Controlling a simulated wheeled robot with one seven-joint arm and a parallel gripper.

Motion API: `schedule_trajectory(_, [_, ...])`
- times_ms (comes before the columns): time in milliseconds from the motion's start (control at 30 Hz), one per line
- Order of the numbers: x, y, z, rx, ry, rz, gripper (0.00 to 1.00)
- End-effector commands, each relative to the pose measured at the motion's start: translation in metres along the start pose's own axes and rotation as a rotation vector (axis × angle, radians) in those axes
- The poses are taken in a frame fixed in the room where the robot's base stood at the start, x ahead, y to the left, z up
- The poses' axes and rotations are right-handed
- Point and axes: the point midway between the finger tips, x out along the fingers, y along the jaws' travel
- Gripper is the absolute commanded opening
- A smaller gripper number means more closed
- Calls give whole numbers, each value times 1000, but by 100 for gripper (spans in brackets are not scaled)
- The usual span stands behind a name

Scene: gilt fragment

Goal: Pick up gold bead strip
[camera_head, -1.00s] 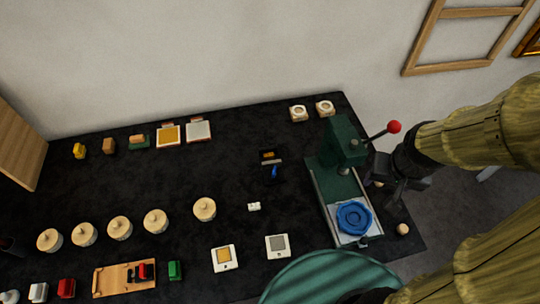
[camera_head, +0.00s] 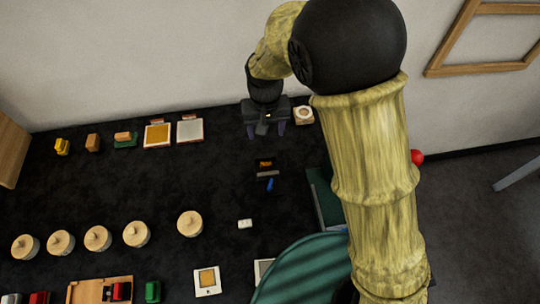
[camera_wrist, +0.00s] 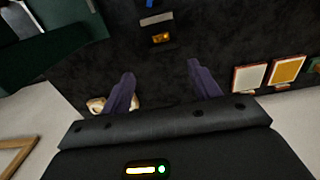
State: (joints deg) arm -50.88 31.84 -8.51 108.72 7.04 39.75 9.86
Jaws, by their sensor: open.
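A small gold piece (camera_head: 264,164), which looks like the gold bead strip, lies in a dark holder on the black table. Its single beads are too small to make out. It also shows in the wrist view (camera_wrist: 161,38), ahead of the fingertips. A pale grey bar (camera_head: 267,174) and a blue-handled tool (camera_head: 270,185) lie just in front of it. My gripper (camera_head: 266,130) is open and empty over the back part of the table, behind the gold piece and apart from it. Its two purple fingers are spread in the wrist view (camera_wrist: 160,72).
Two framed tiles, one gold (camera_head: 157,135) and one pale (camera_head: 190,131), lie left of my gripper. A cream round-holed block (camera_head: 304,115) is close to its right. The green press (camera_head: 325,198) is partly hidden by my arm. Several lidded wooden pots stand at front left.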

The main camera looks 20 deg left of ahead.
Motion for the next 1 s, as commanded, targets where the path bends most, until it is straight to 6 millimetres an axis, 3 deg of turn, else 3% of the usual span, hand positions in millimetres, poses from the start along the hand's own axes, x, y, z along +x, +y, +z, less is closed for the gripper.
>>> schedule_trajectory(100, [2,-8,-1,-10,-4,2,62])
schedule_trajectory(467, [8,-6,-1,-6,-5,2,62])
schedule_trajectory(1000, [90,-5,0,-6,-8,2,62])
